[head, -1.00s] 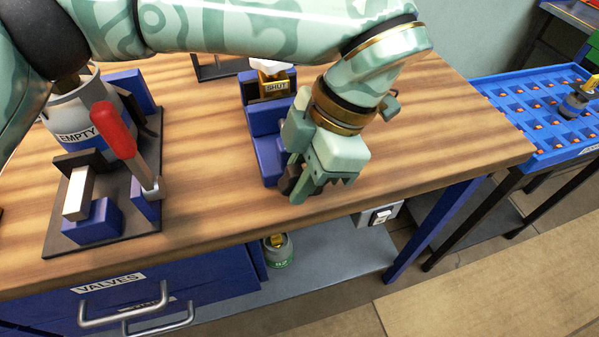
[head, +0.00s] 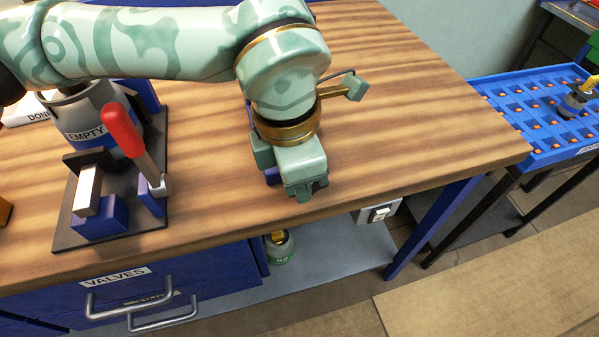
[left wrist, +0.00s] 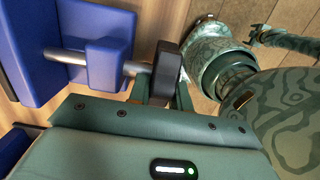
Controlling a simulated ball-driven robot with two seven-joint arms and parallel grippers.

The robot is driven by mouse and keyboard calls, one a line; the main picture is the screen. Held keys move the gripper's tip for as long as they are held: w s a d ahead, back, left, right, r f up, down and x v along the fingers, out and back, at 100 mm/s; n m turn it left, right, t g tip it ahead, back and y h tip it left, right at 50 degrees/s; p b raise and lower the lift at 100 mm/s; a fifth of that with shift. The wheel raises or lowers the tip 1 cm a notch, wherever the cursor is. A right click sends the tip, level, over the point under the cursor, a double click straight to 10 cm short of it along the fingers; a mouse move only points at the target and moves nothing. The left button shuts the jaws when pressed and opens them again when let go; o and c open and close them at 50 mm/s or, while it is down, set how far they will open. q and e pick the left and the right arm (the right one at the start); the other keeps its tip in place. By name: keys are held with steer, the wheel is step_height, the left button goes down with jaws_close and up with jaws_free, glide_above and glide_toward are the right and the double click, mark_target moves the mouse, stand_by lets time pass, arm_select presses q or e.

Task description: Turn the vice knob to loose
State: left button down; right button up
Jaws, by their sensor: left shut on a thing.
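The vice is blue. In the left wrist view its body (left wrist: 40,45) is at the upper left, with a steel screw rod (left wrist: 70,56) running through a blue block to a dark grey knob (left wrist: 168,68). My left gripper (left wrist: 162,95) is shut on the knob, with the knob between its green fingers. In the head view my left gripper (head: 306,192) is near the bench's front edge. My arm hides nearly all of the vice there; only a blue bit (head: 271,176) shows beside the gripper.
At left on the wooden bench (head: 400,120) stand a dark plate (head: 70,238) with a red-handled clamp (head: 121,130) and a grey container marked EMPTY (head: 82,108). A blue tray (head: 540,145) stands at right. The bench top right of my gripper is clear.

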arm_select(q)
steer(key=shift+h, duration=0.5)
arm_select(e)
steer(key=shift+s+f, duration=0.1)
steer(key=shift+f, duration=0.1)
arm_select(q)
steer(key=c, duration=1.6)
jaws_free()
steer(key=shift+o, duration=0.2)
arm_select(e)
steer(key=shift+a, duration=0.1)
arm_select(q)
steer(key=a+r+p, duration=0.1)
steer(key=r+p, duration=0.1)
steer(key=r, duration=0.6)
steer(key=s+a+r+p, duration=0.1)
steer(key=a+r+p, duration=0.1)
steer(key=r, duration=0.5)
steer(key=shift+a+r+p, duration=0.3)
steer(key=shift+r+p, duration=0.05)
steer(key=shift+r, duration=0.05)
arm_select(e)
steer(key=shift+t, duration=0.3)
steer(key=shift+w+r, duration=0.4)
steer(key=shift+r, duration=0.35)
steer(key=shift+w+r, duration=0.35)
steer(key=shift+r, duration=0.35)
steer(key=shift+w+r, duration=0.4)
steer(key=shift+r, duration=0.35)
